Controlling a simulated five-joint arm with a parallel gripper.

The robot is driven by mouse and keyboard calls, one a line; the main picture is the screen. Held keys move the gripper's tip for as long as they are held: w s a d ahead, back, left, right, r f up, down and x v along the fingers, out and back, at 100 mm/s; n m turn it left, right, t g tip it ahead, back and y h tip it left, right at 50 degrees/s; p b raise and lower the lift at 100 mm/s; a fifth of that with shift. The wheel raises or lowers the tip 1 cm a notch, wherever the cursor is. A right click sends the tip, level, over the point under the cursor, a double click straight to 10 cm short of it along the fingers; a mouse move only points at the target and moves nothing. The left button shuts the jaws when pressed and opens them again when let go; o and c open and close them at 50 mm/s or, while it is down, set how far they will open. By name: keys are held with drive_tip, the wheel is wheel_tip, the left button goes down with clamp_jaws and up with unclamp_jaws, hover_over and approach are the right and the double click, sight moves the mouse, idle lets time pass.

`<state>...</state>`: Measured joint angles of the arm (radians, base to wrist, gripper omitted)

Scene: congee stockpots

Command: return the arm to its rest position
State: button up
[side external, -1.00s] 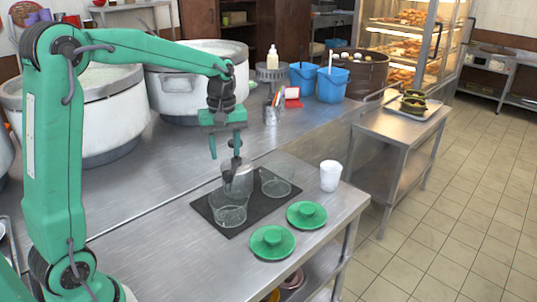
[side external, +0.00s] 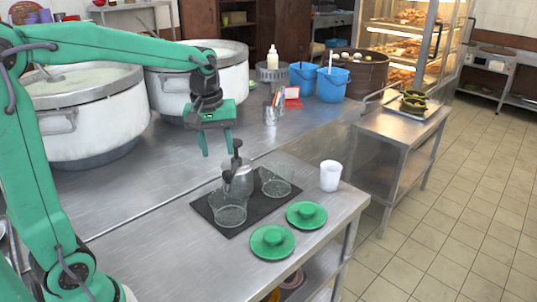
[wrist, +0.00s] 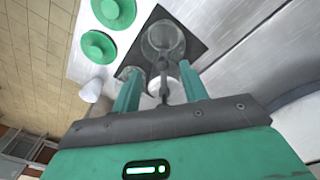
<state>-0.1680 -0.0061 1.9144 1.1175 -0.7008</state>
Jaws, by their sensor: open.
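My green gripper (side external: 216,143) is open and empty. It hangs above and a little behind the metal pot with a black handle and knob (side external: 238,181), apart from it. In the wrist view my gripper's two green fingers (wrist: 160,92) stand apart, with the pot (wrist: 162,82) showing beyond and between them. The pot stands on a dark mat (side external: 203,208) between two clear glass containers, one in front (side external: 229,212) and one behind to the right (side external: 276,182).
Large stockpots (side external: 90,112) stand behind my arm. Blue buckets (side external: 332,84) stand at the back. The counter left of the mat is clear.

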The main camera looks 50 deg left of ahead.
drive_tip(key=s+d+m+t, duration=0.4)
drive_tip(key=s+m, duration=0.6)
drive_tip(key=s, duration=0.5)
drive_tip(key=shift+d+r, duration=0.2)
drive_tip(key=shift+d, duration=1)
